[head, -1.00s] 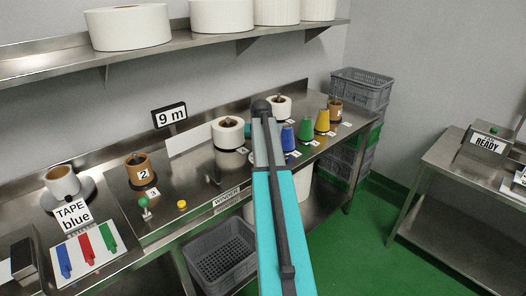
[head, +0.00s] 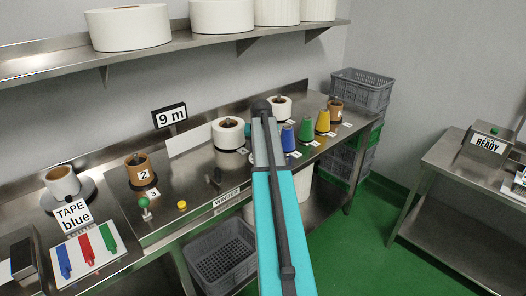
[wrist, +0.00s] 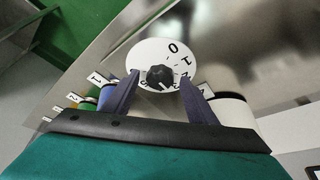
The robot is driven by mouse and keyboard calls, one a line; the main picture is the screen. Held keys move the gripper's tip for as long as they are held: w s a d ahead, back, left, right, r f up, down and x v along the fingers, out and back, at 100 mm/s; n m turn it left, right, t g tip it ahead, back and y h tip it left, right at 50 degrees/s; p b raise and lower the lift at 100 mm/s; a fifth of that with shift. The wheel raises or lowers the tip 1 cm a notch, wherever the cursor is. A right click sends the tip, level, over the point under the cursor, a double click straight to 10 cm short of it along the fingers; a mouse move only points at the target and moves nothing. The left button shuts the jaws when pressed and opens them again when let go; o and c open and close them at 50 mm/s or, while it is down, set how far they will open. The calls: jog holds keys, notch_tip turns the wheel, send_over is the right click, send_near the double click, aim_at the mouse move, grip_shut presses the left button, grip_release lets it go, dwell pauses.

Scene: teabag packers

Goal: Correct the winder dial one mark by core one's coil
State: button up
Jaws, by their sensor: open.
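In the wrist view, the winder dial is a white round plate (wrist: 145,53) with black marks and a dark knob (wrist: 159,76) at its middle. A 0 shows at its upper right; the lower marks are partly covered, and I cannot read the knob's setting. My gripper (wrist: 159,80) is open, one finger on each side of the knob; I cannot tell if they touch it.
Another white coil (head: 280,107) and a brown core (head: 335,113) are behind. A sign reads 9 m (head: 171,116). A grey crate (head: 220,258) stands below the bench.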

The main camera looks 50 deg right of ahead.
jog(key=b+v, duration=0.3)
jog(key=v, duration=1)
jog(key=shift+s+r, duration=0.15)
jog(key=shift+r, duration=0.1)
jog(key=shift+s+f, duration=0.1)
dwell(0.4)
